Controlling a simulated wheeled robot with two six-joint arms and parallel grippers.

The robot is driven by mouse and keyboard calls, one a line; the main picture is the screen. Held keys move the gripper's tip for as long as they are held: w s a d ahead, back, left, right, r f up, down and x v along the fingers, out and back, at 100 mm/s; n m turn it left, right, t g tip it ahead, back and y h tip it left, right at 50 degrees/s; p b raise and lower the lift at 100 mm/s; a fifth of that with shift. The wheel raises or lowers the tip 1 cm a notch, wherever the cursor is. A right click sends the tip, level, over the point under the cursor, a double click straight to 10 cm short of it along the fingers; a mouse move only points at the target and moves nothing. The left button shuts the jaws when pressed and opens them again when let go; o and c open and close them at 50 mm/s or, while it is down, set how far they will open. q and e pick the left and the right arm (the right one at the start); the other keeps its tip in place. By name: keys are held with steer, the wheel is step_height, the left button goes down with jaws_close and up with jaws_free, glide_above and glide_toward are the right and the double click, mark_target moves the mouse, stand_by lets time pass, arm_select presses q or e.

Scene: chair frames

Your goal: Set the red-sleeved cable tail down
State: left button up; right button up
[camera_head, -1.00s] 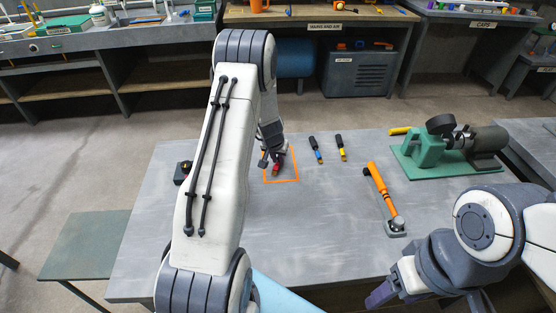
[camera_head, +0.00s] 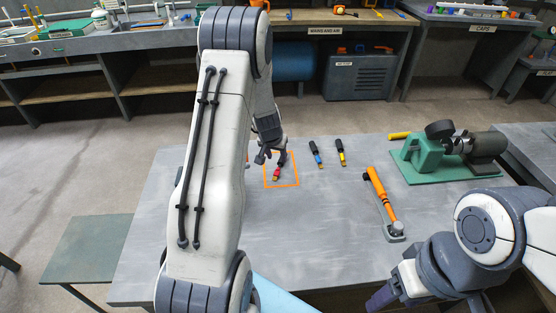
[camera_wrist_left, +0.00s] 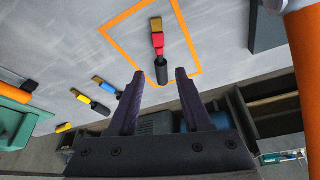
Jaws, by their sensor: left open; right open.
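The red-sleeved cable tail (camera_head: 277,172) lies on the grey table inside an orange outlined square (camera_head: 297,180). In the left wrist view, its red sleeve (camera_wrist_left: 158,41) lies between a brass-coloured tip and a black end. My left gripper (camera_head: 272,157) is open at the tail's black end and appears to hold nothing. In the left wrist view, its fingertips (camera_wrist_left: 159,75) stand apart on either side of the black end, with gaps visible. Height above the table is hard to tell. My right gripper (camera_head: 382,298) is at the lower right, away from the tail.
A blue-sleeved tail (camera_head: 317,155) and a yellow-sleeved tail (camera_head: 341,153) lie right of the square. An orange-handled tool (camera_head: 380,195) lies farther right, near a green-based machine (camera_head: 422,153). The table's front middle is clear.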

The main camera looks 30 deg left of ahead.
arm_select(q)
steer(key=a+v, duration=0.1)
steer(key=v, duration=0.4)
steer(key=s+d+r+m+g+h, duration=0.1)
steer(key=s+d+r+m, duration=0.2)
steer(key=d, duration=0.6)
steer(key=s+d+r+m+h, duration=0.1)
steer(key=s+d+r, duration=0.25)
steer(key=d, duration=0.55)
steer(key=s+d+r+m+g+h, duration=0.1)
steer(key=s+d+r+m, duration=0.2)
steer(key=d, duration=0.6)
steer(key=s+d+r+m+g, duration=0.1)
steer(key=s+d, duration=0.1)
steer(key=s, duration=0.8)
steer(key=s+d+r+m+g, duration=0.1)
steer(key=s+d+r+m, duration=0.1)
steer(key=s, duration=0.9)
steer(key=shift+d+y, duration=0.4)
steer(key=shift+d, duration=0.4)
steer(key=shift+r, duration=0.1)
